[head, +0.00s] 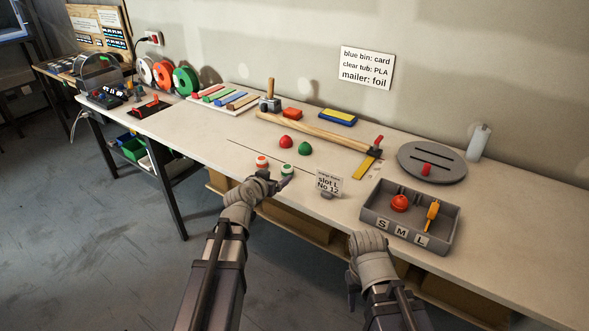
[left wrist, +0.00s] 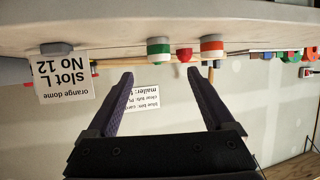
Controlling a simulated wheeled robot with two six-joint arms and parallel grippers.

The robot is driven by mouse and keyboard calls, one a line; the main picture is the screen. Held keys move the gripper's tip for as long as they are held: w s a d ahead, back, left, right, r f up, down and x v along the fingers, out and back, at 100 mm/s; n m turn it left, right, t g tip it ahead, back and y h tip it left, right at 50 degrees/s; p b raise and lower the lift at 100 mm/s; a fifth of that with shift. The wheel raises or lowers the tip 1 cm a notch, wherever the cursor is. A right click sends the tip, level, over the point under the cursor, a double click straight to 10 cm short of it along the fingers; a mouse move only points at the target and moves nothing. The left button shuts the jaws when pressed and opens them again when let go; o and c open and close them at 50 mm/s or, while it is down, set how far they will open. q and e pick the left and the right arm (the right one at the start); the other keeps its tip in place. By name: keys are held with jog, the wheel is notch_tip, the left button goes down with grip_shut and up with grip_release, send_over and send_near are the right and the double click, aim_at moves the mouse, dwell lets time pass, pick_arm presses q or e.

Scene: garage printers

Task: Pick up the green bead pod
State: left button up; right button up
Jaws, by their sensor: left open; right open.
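A small pod with a green top and white band (head: 287,168) stands near the table's front edge, beside an orange and white pod (head: 261,160). In the left wrist view, which is upside down, the green and white pod (left wrist: 158,48) is beyond the fingertips, between their lines, with the orange and white pod (left wrist: 211,46) to its right. My left gripper (head: 275,180) is open and empty, close in front of the pods; its fingers are not around either. A plain green dome (head: 305,148) lies farther back. My right gripper (head: 354,288) is empty, low in front of the table.
A red dome (head: 286,142) sits beside the green dome. A card reading "orange dome slot L No 12" (head: 329,181) stands right of the left gripper. A grey S M L tray (head: 375,217) holds a red-orange ball and an orange tool.

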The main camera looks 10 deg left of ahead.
aim_at(286, 169)
pick_arm(q)
jog(key=shift+w+d, duration=0.15)
jog(key=shift+w, duration=0.2)
jog(key=shift+b+x, duration=1.35)
jog(key=shift+x, duration=2.4)
jog(key=shift+r, duration=0.2)
jog(key=shift+c, duration=0.5)
grip_shut()
